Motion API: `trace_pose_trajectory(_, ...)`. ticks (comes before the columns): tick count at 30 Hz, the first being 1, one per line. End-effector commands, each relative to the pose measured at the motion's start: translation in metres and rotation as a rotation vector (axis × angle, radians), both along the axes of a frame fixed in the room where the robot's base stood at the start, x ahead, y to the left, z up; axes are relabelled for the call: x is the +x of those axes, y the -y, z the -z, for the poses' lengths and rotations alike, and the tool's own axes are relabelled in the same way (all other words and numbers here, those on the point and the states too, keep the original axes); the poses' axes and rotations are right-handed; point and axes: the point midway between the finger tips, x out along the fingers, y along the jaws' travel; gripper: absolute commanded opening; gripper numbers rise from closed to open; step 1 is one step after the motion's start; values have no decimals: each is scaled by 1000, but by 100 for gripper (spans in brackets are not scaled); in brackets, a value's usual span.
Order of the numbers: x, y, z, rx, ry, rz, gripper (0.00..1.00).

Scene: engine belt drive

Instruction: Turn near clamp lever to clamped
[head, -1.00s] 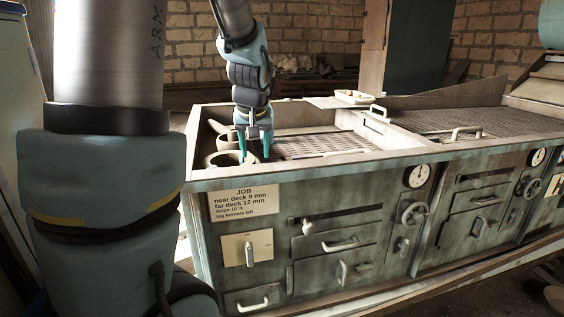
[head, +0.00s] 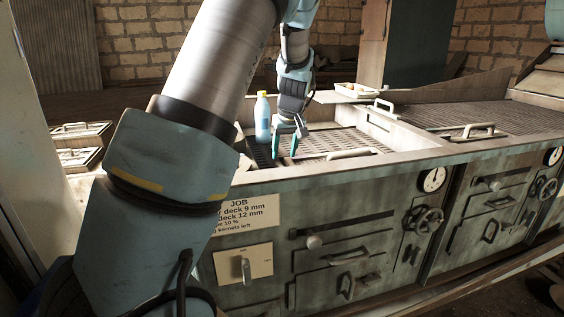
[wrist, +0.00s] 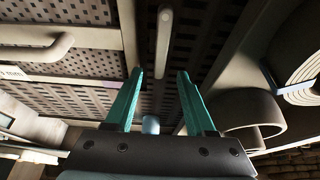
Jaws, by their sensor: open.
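My gripper (head: 286,146) is open and empty, its teal fingers pointing down over the left end of the near perforated deck (head: 335,142). In the wrist view the two fingers (wrist: 158,74) stand apart, and a slim pale bar with a rounded end (wrist: 164,38) lies beyond the gap between their tips, apart from them. I cannot tell whether this bar is the near clamp lever. Another small upright lever (head: 246,270) sits on a cream plate on the front panel, below and left of the gripper. My arm hides the machine's left corner.
A bottle with a yellow cap (head: 262,117) stands just left of the gripper. A deck handle (head: 348,154) and the raised frame rim lie to the gripper's right.

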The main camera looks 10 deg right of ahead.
Motion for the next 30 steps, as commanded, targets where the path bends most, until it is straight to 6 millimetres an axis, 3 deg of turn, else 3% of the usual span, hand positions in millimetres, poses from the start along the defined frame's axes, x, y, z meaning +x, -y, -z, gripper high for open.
trace_pose_trajectory(9,19,-3,45,2,-1,0,55)
trace_pose_trajectory(22,23,-4,57,-1,1,0,55)
trace_pose_trajectory(30,23,-4,57,0,1,1,27)
